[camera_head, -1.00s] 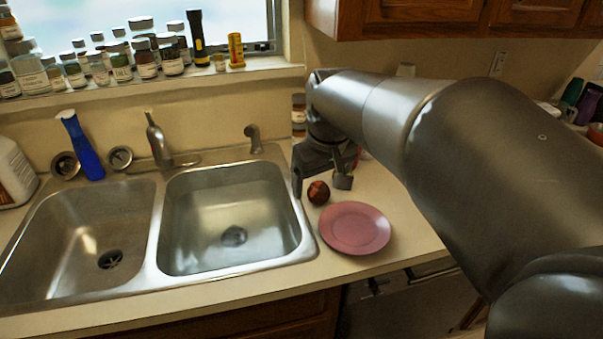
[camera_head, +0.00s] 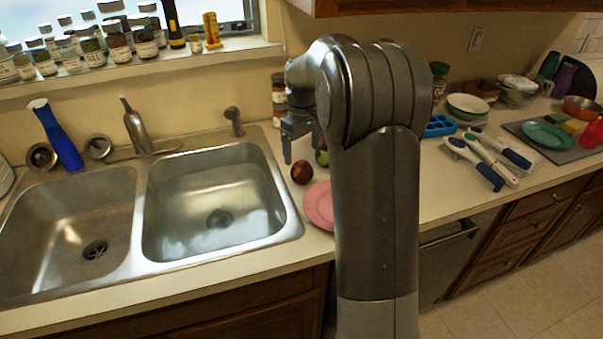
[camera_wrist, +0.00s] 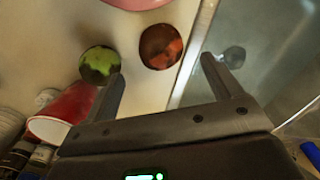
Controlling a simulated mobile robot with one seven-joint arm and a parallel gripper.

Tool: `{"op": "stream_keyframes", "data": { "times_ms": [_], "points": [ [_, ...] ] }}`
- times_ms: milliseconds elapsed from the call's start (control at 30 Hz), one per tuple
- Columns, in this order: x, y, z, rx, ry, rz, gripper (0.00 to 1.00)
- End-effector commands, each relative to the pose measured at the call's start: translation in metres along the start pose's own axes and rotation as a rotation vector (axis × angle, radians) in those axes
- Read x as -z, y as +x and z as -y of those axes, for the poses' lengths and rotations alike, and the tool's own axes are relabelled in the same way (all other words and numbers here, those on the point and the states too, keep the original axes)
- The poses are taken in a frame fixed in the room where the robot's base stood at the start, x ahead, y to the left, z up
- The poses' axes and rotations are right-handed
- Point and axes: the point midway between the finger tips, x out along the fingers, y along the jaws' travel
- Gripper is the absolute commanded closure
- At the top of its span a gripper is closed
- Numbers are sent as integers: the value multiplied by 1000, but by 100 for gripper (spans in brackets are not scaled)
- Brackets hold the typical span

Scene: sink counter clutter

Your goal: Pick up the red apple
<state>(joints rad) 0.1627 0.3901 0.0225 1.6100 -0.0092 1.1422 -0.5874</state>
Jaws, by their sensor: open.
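The red apple (camera_head: 302,173) sits on the counter just right of the right sink basin. In the wrist view the apple (camera_wrist: 161,46) lies beyond the gap between my fingertips, nothing touching it. My gripper (camera_head: 302,148) is open and empty, above and behind the apple in the head view; my arm covers part of it. In the wrist view my gripper (camera_wrist: 162,68) shows both fingers spread apart. A green, dark-patched round fruit (camera_wrist: 98,64) lies left of the apple, near the left fingertip; it is partly hidden in the head view (camera_head: 322,157).
A pink plate (camera_head: 318,207) lies in front of the apple, partly behind my arm. A red cup (camera_wrist: 64,110) lies near the green fruit. The double sink (camera_head: 215,215) is to the left. Utensils (camera_head: 490,160) and dishes crowd the right counter.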

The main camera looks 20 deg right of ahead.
Motion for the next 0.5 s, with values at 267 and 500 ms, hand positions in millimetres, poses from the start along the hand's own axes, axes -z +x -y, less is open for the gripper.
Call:
{"op": "stream_keyframes", "data": {
  "times_ms": [267, 500],
  "points": [
    [0, 34, 1, 0, 0, 1, 16],
    [-1, 64, 2, 2, 1, 3, 16]
  ]
}}
